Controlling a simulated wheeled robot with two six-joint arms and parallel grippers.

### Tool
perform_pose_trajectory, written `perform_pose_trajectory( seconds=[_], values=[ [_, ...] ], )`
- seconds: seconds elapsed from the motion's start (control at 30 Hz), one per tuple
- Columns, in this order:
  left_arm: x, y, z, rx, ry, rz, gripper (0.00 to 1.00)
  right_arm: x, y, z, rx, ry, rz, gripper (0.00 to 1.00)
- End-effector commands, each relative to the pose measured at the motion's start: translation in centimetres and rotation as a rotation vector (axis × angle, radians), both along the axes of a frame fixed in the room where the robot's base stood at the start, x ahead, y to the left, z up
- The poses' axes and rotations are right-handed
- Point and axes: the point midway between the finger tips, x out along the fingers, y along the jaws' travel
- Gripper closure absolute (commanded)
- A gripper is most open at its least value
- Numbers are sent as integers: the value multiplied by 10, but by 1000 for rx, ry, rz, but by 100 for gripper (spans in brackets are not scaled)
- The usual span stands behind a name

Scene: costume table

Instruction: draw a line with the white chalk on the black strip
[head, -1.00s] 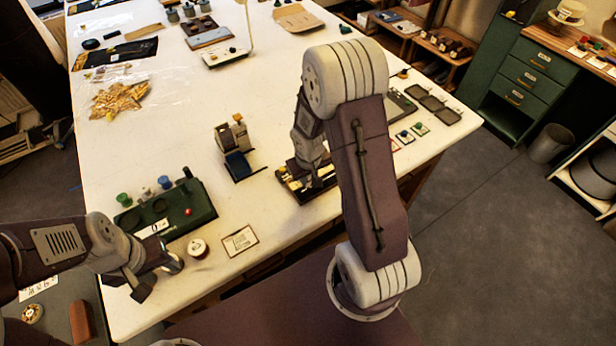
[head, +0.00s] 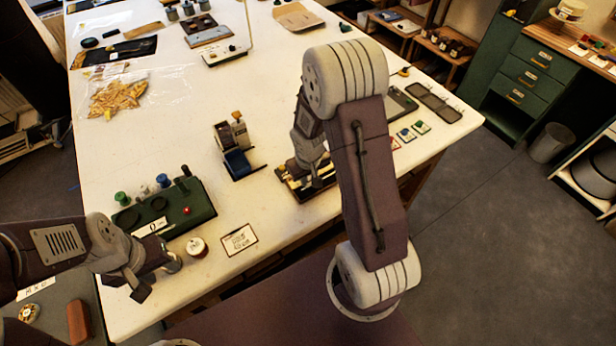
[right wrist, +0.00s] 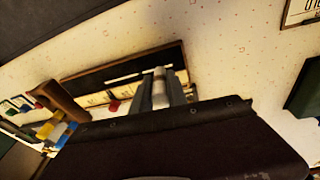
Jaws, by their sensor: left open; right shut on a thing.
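My right gripper (head: 312,180) is low over a dark tray-like board (head: 292,190) near the table's front edge. In the right wrist view its fingers (right wrist: 160,92) are shut on the white chalk (right wrist: 159,86), a short pale stick. The black strip (right wrist: 125,70) seems to be the dark band along the board, beside and behind the fingers. My left gripper (head: 156,278) is open and empty over the table's front left edge.
A green box with knobs (head: 200,207), a small round pot (head: 196,247) and a framed card (head: 239,240) are near my left gripper. A blue and grey device (head: 236,160) stands left of the board. Small coloured cards (head: 405,135) lie to its right.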

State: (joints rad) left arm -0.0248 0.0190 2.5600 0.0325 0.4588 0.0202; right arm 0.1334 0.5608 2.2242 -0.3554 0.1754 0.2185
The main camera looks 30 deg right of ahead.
Motion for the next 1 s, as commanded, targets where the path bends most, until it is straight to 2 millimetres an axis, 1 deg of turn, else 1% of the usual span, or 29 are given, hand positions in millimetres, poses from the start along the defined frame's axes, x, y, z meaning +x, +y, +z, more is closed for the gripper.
perform_pose_trajectory(
  seconds=[0.23,0.37,0.8,1.0],
  values=[
    [0,0,-4,0,0,0,59,0,0,-3,0,0,0,100],
    [0,0,-2,0,0,0,59,0,-1,-2,0,0,0,100],
    [0,0,12,0,0,0,59,2,-19,0,0,0,-2,100],
    [0,0,11,0,0,0,59,2,-20,-2,0,0,0,100]
  ],
)
